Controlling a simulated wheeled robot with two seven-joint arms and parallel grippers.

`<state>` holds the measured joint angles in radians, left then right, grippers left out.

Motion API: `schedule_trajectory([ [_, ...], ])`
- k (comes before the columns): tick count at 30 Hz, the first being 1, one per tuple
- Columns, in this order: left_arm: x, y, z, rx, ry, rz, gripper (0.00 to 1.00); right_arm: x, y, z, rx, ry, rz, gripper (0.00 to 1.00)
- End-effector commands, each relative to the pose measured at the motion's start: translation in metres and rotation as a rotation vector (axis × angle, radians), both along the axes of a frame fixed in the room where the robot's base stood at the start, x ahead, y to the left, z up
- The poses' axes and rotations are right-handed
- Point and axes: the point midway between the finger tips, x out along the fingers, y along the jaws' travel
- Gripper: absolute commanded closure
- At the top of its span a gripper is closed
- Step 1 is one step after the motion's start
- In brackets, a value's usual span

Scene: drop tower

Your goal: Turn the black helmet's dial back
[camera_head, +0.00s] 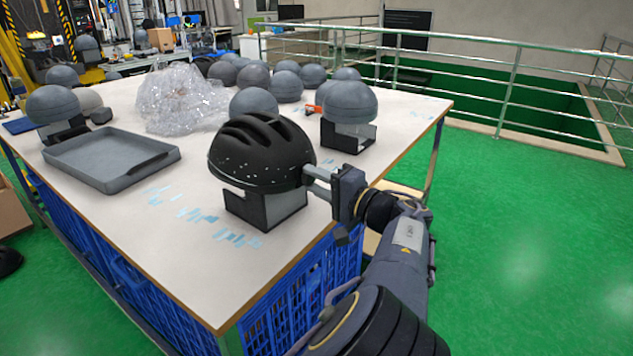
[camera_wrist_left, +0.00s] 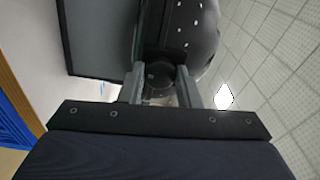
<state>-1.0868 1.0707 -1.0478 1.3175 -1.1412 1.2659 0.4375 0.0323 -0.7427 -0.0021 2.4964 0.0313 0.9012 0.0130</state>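The black helmet (camera_head: 262,150), with vents and white specks, sits on a black and clear stand (camera_head: 268,205) near the table's front right corner. My left gripper (camera_head: 316,182) is at the helmet's right side in the head view, its fingers spread apart and pointing at the lower rim. In the left wrist view, a round dark dial (camera_wrist_left: 159,73) lies between the two fingertips (camera_wrist_left: 160,80), below the helmet shell (camera_wrist_left: 190,30). Whether the fingers touch the dial's sides is not clear. The dial is hidden in the head view. My right gripper is not in view.
The white table (camera_head: 170,255) also holds a grey tray (camera_head: 110,158), crumpled clear wrap (camera_head: 180,98) and several grey domes. One dome (camera_head: 349,101) on a stand is close behind the helmet. Blue crates (camera_head: 290,310) are under the table. Green floor (camera_head: 520,240) is clear at right.

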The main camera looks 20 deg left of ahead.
Motion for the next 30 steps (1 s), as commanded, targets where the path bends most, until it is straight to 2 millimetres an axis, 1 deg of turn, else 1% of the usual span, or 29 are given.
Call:
schedule_trajectory([
  [1,0.000,0.000,0.000,0.000,0.000,0.000,0.65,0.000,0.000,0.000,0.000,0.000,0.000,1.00],
  [5,0.000,0.000,0.000,0.000,0.001,0.000,0.48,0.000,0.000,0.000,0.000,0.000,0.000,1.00],
  [14,-0.001,-0.002,0.000,0.001,0.001,-0.001,0.48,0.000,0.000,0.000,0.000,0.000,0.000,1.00],
  [17,-0.004,-0.011,0.000,0.001,0.001,-0.004,0.48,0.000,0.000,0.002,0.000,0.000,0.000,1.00],
  [24,-0.022,-0.048,-0.001,0.002,0.001,-0.004,0.48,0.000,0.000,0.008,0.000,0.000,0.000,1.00],
  [27,-0.028,-0.060,-0.001,0.001,0.000,-0.004,0.48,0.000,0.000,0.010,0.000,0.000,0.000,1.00],
  [30,-0.032,-0.067,-0.002,0.001,0.001,-0.001,0.48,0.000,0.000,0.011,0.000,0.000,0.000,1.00],
])
